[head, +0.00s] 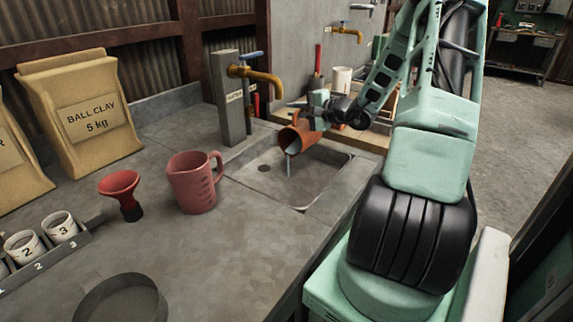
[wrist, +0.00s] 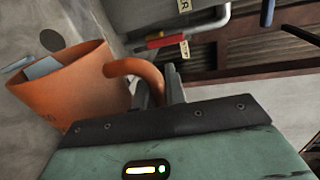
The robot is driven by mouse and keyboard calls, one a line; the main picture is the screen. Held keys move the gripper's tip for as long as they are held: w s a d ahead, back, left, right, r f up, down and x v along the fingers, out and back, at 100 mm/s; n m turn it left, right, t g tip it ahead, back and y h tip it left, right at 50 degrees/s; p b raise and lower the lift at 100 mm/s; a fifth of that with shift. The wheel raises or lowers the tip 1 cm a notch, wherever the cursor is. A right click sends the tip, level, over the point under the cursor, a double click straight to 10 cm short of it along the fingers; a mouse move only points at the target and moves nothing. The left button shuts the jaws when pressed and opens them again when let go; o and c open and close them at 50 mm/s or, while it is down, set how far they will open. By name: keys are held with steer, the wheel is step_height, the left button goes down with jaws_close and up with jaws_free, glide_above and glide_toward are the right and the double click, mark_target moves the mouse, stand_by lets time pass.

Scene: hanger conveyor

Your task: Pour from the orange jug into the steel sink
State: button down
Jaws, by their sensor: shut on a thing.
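The orange jug (head: 298,136) is tilted mouth-down to the left above the steel sink (head: 262,185). A grey-blue stream runs from its lip down into the basin, near the round drain. In the wrist view the orange jug (wrist: 75,95) fills the left side, with grey-blue liquid at its mouth and the drain beyond it. My gripper (wrist: 162,92) is shut on the jug's curved handle. In the head view my gripper (head: 315,120) is to the right of the jug, and its fingertips are partly hidden.
A pink-red jug (head: 195,182) and a red funnel (head: 122,192) stand on the counter left of the sink. A brass tap (head: 258,75) is behind the sink. Numbered cups (head: 60,227), a round dark pan (head: 120,300) and clay bags (head: 85,112) are farther left.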

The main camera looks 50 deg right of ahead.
steer(key=shift+a+n+b, duration=0.5)
steer(key=shift+a+b, duration=0.15)
steer(key=shift+b, duration=0.9)
stand_by(0.6)
steer(key=shift+d+r+p, duration=0.1)
steer(key=shift+r+p, duration=0.05)
steer(key=shift+p, duration=0.15)
steer(key=d+m+p, duration=0.1)
steer(key=p, duration=0.1)
steer(key=d+r+m+p, duration=0.1)
steer(key=p, duration=0.1)
steer(key=d+m+p, duration=0.1)
steer(key=shift+w+d+r+y+p, duration=0.15)
steer(key=shift+d+r+y+p, duration=0.15)
steer(key=shift+d+y+p, duration=0.1)
steer(key=shift+d+m+p, duration=0.25)
steer(key=shift+m+p, duration=0.05)
steer(key=shift+p, duration=0.05)
steer(key=shift+d+f, duration=0.2)
steer(key=shift+d+m, duration=0.1)
steer(key=shift+m, duration=0.2)
